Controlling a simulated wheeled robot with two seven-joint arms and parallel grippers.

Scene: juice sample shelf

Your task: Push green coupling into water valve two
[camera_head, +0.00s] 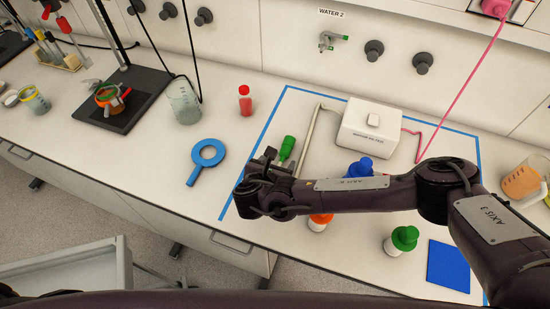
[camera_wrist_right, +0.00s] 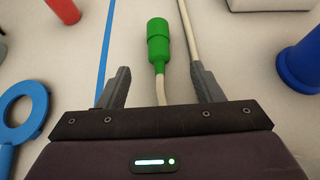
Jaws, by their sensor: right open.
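The green coupling (camera_head: 287,147) lies on the bench inside the blue tape outline, just beyond my right gripper (camera_head: 262,172). In the right wrist view the coupling (camera_wrist_right: 159,45) lies ahead of the open fingers of my right gripper (camera_wrist_right: 157,84). Its pale hose (camera_wrist_right: 160,90) runs back between the fingers, with no visible grip on it. A second pale hose (camera_wrist_right: 185,30) passes close to the right finger. Water valve two (camera_head: 330,41) is on the back wall under the WATER 2 label, with a green mark at its side. My left gripper is not in view.
A white water filter box (camera_head: 370,125) stands behind my right arm, with a pink hose. A blue magnifier (camera_head: 207,158) and a red bottle (camera_head: 245,100) are left of the tape. Blue (camera_head: 360,167), orange (camera_head: 320,220) and green-capped (camera_head: 402,240) bottles stand near my right arm.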

